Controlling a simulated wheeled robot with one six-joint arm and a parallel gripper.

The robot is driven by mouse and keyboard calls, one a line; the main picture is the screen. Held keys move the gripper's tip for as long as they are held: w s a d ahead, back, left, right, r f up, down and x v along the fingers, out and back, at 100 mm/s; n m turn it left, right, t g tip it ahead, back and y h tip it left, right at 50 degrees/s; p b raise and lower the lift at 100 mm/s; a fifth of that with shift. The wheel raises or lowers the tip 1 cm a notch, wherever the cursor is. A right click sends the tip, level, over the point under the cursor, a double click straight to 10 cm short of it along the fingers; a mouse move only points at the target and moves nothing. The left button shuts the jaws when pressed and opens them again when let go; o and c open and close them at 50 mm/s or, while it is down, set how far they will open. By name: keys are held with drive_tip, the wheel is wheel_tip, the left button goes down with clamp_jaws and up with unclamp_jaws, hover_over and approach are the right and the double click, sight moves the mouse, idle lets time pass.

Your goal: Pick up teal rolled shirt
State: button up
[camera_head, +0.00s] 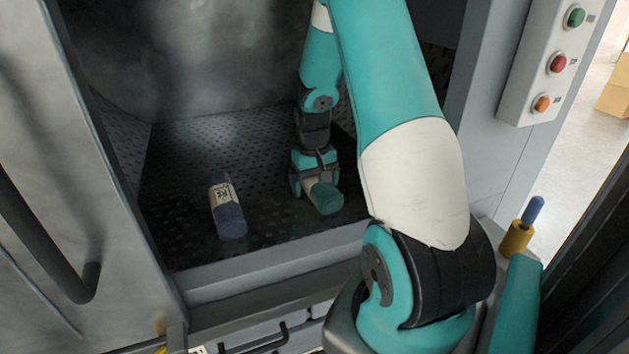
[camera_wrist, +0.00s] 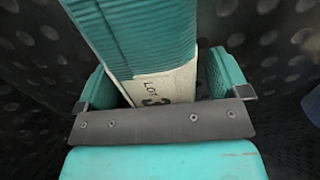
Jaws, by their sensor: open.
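The teal rolled shirt (camera_head: 326,198) lies on the dark perforated floor inside the washer, in the right part of the chamber. In the wrist view the teal roll (camera_wrist: 140,35) with its white printed label (camera_wrist: 165,86) runs between my two fingers. My gripper (camera_head: 313,178) is at the shirt, its fingers on either side of it. The jaws are open, and in the wrist view (camera_wrist: 165,95) a gap shows at the right finger. Part of the shirt is hidden by the gripper.
A dark blue roll with a white label (camera_head: 227,207) lies to the left on the same perforated floor (camera_head: 180,165). The front sill (camera_head: 270,266) and side walls bound the chamber. A panel with green, red and orange buttons (camera_head: 556,62) is on the right.

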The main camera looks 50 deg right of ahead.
drive_tip(key=shift+c, duration=0.4)
drive_tip(key=c, duration=1)
drive_tip(key=shift+c, duration=0.2)
